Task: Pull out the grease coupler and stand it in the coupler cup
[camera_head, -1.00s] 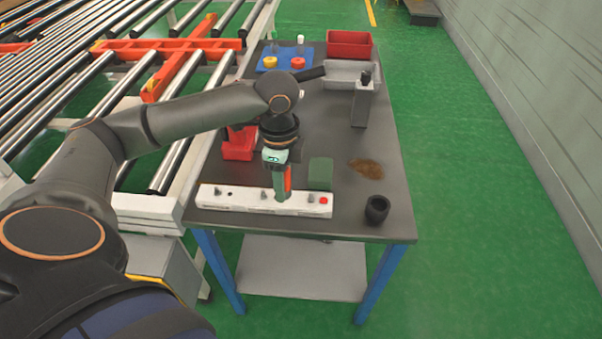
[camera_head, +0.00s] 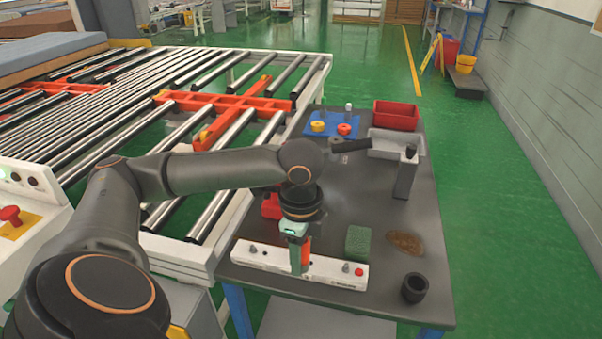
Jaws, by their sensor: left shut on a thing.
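The white strip (camera_head: 260,259) lies along the near edge of the dark table, with small grey fittings on top. My left gripper (camera_head: 300,268) points down at the middle of this strip and is shut on a fitting there, apparently the grease coupler, which the fingers hide. I cannot tell whether it is still seated in the strip. The black coupler cup (camera_head: 415,289) stands upright at the table's near right, to the right of the strip and apart from it. My right gripper is not in view.
A green block (camera_head: 358,242) stands behind the strip, with a brown stain (camera_head: 405,243) beside it. A grey bottle-like post (camera_head: 405,178), a grey tray (camera_head: 382,143) and a red bin (camera_head: 396,115) are farther back. A roller conveyor (camera_head: 230,115) borders the left.

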